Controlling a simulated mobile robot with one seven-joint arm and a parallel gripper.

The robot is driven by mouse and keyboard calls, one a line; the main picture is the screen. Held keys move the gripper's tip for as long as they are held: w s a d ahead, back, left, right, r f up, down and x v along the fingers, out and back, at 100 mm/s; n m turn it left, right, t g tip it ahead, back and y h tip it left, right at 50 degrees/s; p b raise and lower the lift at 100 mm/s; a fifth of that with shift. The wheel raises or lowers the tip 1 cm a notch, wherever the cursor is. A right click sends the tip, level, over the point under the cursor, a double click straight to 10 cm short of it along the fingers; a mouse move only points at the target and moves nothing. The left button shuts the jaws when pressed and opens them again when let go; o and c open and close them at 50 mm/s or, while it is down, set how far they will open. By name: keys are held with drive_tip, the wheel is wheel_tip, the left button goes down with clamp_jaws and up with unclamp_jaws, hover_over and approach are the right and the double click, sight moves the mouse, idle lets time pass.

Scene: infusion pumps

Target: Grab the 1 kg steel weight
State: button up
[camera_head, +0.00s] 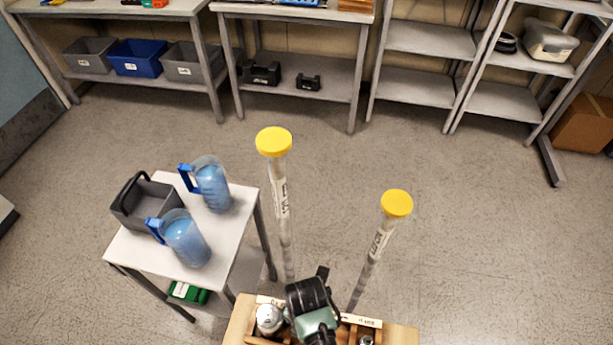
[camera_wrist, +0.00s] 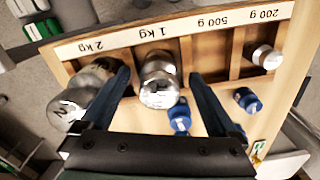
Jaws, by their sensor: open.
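The 1 kg steel weight (camera_wrist: 160,88) is a shiny cylinder with a narrower knob, in the compartment labelled "1 kg" of a wooden rack (camera_wrist: 215,22) in the wrist view. My gripper (camera_wrist: 160,76) is open, with one dark blue finger on each side of this weight. I cannot tell whether either finger touches it. In the head view my gripper (camera_head: 318,308) is over the rack (camera_head: 400,335) and hides the 1 kg weight.
A larger 2 kg weight (camera_wrist: 88,92) stands close by my left finger. A small 200 g weight (camera_wrist: 264,57) is at the right. Two blue objects (camera_wrist: 180,116) (camera_wrist: 248,99) lie nearby. Two yellow-capped tubes (camera_head: 280,200) (camera_head: 377,245) rise behind the rack. A white cart (camera_head: 150,248) holds blue jugs.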

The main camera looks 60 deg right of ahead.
clamp_jaws()
drive_tip(key=shift+w+d+r, duration=0.1)
idle(0.6)
drive_tip(key=shift+r, duration=0.1)
